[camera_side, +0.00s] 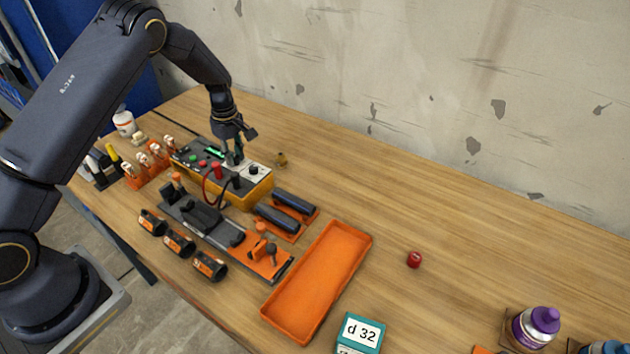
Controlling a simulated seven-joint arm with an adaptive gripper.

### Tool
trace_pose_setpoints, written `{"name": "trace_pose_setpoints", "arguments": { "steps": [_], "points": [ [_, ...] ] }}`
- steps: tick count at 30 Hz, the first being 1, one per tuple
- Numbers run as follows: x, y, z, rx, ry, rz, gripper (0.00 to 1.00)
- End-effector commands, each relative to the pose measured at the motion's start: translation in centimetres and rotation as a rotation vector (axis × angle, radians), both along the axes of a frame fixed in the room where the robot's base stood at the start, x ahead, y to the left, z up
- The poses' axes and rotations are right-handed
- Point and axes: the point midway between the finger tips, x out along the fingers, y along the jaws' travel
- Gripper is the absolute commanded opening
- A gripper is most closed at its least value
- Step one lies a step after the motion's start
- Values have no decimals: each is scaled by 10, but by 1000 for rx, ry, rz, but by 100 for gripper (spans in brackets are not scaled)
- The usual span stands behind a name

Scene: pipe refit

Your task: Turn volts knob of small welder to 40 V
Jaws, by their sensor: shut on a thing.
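The small welder (259,194) is a yellow box with a dark top panel, standing on the table below my gripper. Its panel carries a lit green display (213,152), coloured buttons, red and black cable plugs, and a pale dial plate with a black knob (254,170) at the right. My gripper (234,158) points down at the panel, left of that black knob. It is shut on a small part there, apparently another knob, which the fingers mostly hide. The markings, the display's digits and the knob's pointer are too small to read.
An orange tray (364,240) lies to the right. In front of the welder are a pipe clamp fixture (235,240), several dark pipe pieces (179,242) and two black cylinders (277,219). A red cap (414,259) stands alone.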

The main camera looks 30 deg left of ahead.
Motion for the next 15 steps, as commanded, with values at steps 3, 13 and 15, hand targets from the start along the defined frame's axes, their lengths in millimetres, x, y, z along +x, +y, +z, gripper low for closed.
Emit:
{"name": "trace_pose_setpoints", "arguments": {
  "steps": [3,13,15],
  "points": [
    [1,0,1,-1,-2,-110,0],
    [1,0,1,-1,-2,-423,0],
    [1,0,1,0,-2,-490,0]
  ]
}}
